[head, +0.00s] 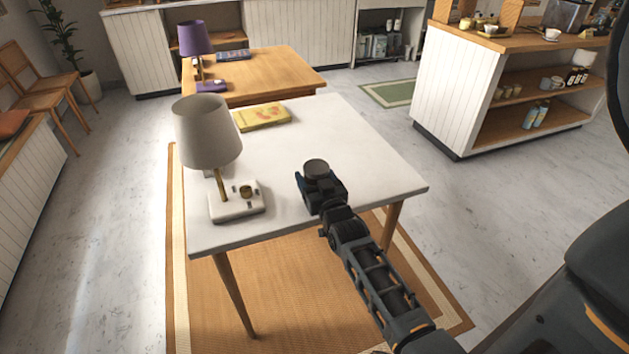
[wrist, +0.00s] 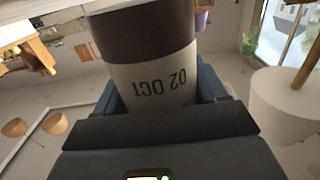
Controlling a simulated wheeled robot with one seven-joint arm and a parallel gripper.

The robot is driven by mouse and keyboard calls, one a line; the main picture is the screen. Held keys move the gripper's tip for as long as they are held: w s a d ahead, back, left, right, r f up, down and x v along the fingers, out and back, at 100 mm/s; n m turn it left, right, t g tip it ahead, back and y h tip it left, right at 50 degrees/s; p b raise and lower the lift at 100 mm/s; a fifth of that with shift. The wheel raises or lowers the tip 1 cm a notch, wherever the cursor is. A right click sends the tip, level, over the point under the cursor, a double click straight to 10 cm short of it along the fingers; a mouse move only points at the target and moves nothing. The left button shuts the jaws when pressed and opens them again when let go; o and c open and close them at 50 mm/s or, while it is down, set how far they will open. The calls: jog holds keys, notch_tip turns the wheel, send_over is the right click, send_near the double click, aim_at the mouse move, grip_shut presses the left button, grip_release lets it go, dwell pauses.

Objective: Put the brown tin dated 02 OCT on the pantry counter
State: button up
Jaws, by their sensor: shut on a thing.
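The brown tin (wrist: 142,34) fills the middle of the wrist view. Its cream label (wrist: 165,86) reads 02 OCT, upside down in that view. In the head view only the tin's round dark lid (head: 316,167) shows clearly above my gripper (head: 318,187); its lower part is hidden. My gripper is shut around the tin, over the near right part of a white table (head: 330,133). I cannot tell whether the tin touches the tabletop. I cannot tell which surface is the pantry counter.
A white lamp (head: 209,130) stands left of my gripper, with a yellow book (head: 261,117) behind it. A wooden table (head: 282,77) with a purple lamp (head: 194,40) adjoins behind.

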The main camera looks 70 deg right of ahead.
jog(key=shift+f, duration=0.7)
jog(key=shift+f, duration=0.15)
jog(key=o, duration=1.3)
